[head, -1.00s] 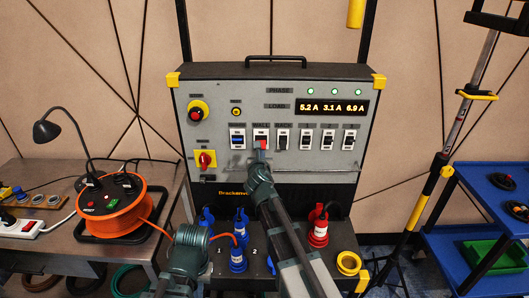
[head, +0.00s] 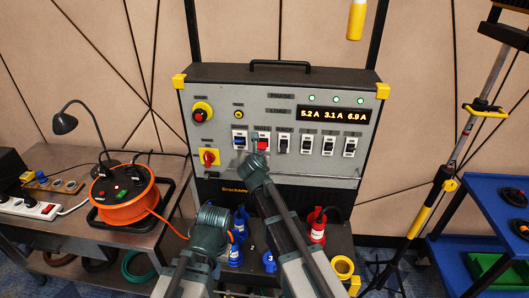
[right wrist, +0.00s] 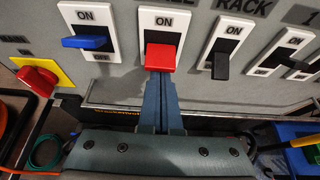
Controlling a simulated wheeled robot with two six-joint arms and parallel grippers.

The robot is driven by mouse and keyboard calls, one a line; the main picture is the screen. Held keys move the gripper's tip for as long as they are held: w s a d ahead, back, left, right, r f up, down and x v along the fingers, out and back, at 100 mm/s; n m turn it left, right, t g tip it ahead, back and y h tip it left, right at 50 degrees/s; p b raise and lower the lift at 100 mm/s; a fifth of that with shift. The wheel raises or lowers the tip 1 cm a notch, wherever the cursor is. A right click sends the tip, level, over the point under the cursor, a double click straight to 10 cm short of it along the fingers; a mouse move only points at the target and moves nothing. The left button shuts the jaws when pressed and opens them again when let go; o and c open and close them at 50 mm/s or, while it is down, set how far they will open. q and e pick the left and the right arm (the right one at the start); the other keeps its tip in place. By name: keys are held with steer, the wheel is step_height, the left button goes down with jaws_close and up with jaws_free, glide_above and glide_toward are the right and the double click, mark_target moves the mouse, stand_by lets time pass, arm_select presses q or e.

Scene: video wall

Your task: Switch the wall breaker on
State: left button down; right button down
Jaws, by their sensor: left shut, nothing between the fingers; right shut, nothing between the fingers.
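The wall breaker is the red lever (head: 263,146) in a white plate, second from the left in the breaker row. In the right wrist view the red lever (right wrist: 160,58) sticks out below its ON mark, and its lower plate is hidden. My right gripper (head: 256,152) is shut and empty at the red lever. Its fingertips (right wrist: 159,84) are just under the lever's front edge; I cannot tell whether they touch. My left gripper (head: 212,218) is low in front of the panel, shut and holding nothing, its fingertips hard to make out.
A blue lever (right wrist: 86,42) is left of the red one and a black rack lever (right wrist: 221,64) is right of it. A red knob on a yellow plate (head: 209,157) is further left. Blue plugs and a red plug (head: 318,229) stand below the panel.

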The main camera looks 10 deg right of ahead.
steer(key=shift+r, duration=0.3)
steer(key=shift+r+p, duration=0.25)
steer(key=shift+p, duration=0.15)
steer(key=shift+s+r+p, duration=0.1)
steer(key=shift+r+p, duration=0.7)
steer(key=shift+p, duration=0.05)
steer(key=s+a+r+p, duration=0.1)
steer(key=s+r+p, duration=0.4)
steer(key=shift+s+a+r, duration=0.3)
steer(key=shift+a, duration=0.05)
stand_by(0.5)
